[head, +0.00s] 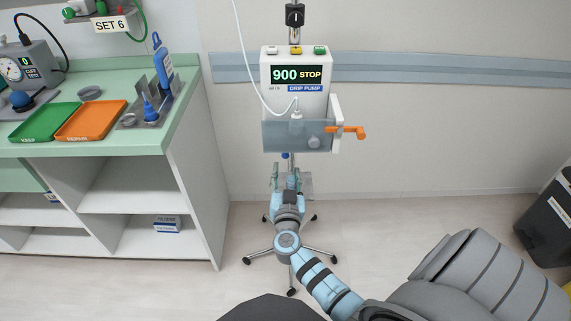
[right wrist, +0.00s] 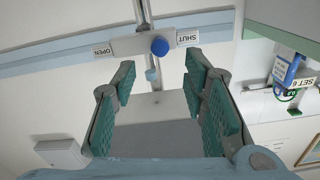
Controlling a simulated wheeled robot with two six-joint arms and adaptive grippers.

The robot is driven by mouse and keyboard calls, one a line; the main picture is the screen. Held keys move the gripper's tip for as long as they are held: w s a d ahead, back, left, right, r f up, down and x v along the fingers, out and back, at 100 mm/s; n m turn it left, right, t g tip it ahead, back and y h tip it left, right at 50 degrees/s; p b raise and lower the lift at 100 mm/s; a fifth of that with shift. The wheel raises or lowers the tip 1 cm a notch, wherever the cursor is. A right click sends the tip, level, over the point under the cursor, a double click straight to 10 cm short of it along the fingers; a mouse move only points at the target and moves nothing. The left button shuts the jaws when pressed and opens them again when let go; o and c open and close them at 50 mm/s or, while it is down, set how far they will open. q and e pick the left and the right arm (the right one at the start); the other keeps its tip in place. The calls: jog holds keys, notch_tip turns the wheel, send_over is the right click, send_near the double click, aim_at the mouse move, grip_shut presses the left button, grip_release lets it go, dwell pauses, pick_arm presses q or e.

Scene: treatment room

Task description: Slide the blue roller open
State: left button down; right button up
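The blue roller (right wrist: 159,46) is a round knob on a pale clamp plate (right wrist: 128,46) in the right wrist view. It sits between the OPEN label (right wrist: 103,52) and the SHUT label (right wrist: 188,38), nearer SHUT. In the head view the roller (head: 285,155) is a small blue spot just under the drip pump (head: 297,75). My right gripper (right wrist: 158,76) is open and empty, its teal fingers spread to either side and short of the roller. In the head view the right gripper (head: 290,180) is below the pump. My left gripper is not in view.
The pump's clear door (head: 285,137) and orange lever (head: 347,131) are above my right gripper. The stand's wheeled base (head: 318,250) is below. A green-topped counter (head: 150,125) with trays is at left, and a grey padded chair (head: 480,275) at lower right.

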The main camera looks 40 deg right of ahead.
aim_at(286, 156)
jog(key=b+x, duration=0.1)
jog(key=x, duration=0.4)
jog(key=shift+w+d+f+b, duration=0.15)
jog(key=shift+w+f+b, duration=0.1)
jog(key=shift+b, duration=0.1)
jog(key=shift+w+d+r, duration=0.15)
jog(key=shift+w+d, duration=0.05)
grip_shut()
